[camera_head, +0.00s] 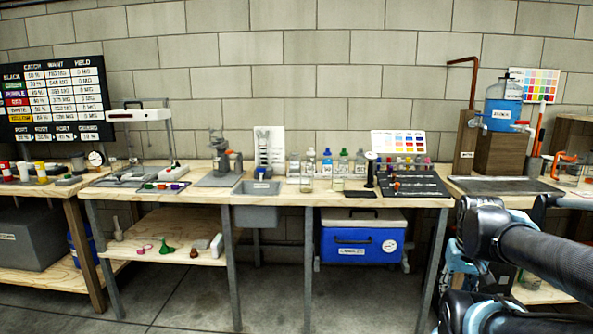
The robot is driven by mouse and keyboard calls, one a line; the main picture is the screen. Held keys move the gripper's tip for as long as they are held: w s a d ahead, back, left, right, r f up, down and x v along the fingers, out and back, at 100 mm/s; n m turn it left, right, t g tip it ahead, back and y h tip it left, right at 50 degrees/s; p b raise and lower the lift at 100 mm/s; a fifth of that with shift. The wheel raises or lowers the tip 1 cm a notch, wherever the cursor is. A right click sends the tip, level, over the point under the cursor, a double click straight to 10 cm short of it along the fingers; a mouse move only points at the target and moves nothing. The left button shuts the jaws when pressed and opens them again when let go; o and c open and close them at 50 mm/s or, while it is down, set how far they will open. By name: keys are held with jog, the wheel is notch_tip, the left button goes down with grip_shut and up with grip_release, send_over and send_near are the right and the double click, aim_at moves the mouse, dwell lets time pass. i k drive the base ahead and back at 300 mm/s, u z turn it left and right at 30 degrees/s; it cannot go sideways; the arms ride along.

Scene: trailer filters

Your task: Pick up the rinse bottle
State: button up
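Several small bottles stand at the back of the middle bench (420,203). A large blue jug (502,108) with a tap sits on a brown block at the right. The labels are too small to read, so I cannot tell which one is the rinse bottle. Parts of my arm show at the lower right, well apart from the bottles. I cannot make out my gripper's fingers.
A grey sink (256,213) is set into the bench front. A dark tool mat (413,187) lies right of the bottles. A blue cooler (360,240) hangs or stands below the bench. A lower shelf (150,232) holds small items. The floor in front is clear.

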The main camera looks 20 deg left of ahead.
aim_at(295, 156)
jog(key=u, duration=0.05)
jog(key=k, duration=1.45)
jog(key=u, duration=1.45)
jog(key=i, duration=2)
jog(key=z, duration=1.55)
